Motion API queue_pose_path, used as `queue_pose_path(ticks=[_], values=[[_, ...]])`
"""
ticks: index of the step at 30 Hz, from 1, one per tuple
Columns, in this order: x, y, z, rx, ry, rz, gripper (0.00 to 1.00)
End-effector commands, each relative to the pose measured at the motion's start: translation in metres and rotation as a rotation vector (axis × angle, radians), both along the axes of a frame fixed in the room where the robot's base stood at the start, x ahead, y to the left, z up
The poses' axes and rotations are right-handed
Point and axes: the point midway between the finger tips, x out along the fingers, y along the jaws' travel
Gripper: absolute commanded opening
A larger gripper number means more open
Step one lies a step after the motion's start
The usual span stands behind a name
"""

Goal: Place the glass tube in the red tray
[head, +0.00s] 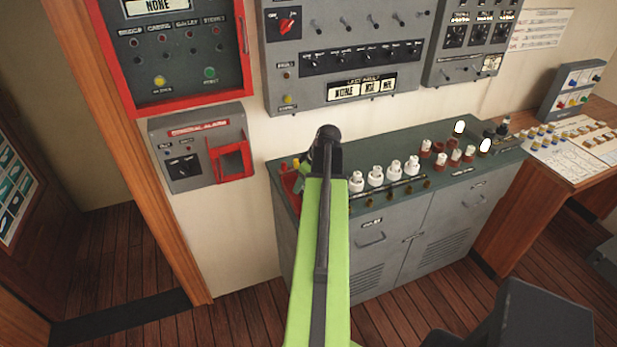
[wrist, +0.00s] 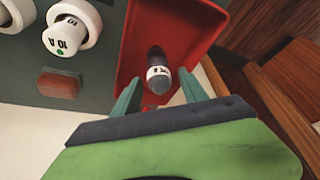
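The red tray (wrist: 205,22) fills the upper middle of the wrist view. In the head view a part of the red tray (head: 291,184) shows at the left end of the grey-green cabinet top, left of my arm. A dark tube with a white labelled band (wrist: 158,76), which seems to be the glass tube, is seen against the tray's inside. My gripper (wrist: 160,90) is at the tray, its two fingers apart on either side of the tube with gaps showing. Whether the tube rests on the tray floor is hard to tell. In the head view my arm hides the fingertips.
White round fuse holders (head: 376,176) stand in a row right of my arm on the cabinet top (head: 440,200). One white fuse marked 10 A (wrist: 68,37) and a red-brown block (wrist: 60,83) are left of the tray. A red-framed panel (head: 180,60) hangs on the wall.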

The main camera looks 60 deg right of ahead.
Motion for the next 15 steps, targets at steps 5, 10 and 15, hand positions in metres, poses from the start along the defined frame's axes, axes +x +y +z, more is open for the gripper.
queue_pose_path(ticks=[5,10,15], values=[[0.0,0.0,0.001,0.0,0.0,0.0,0.51],[-0.002,0.001,0.013,0.0,0.0,0.0,0.51],[-0.012,0.002,0.042,0.0,0.0,0.0,0.51]])
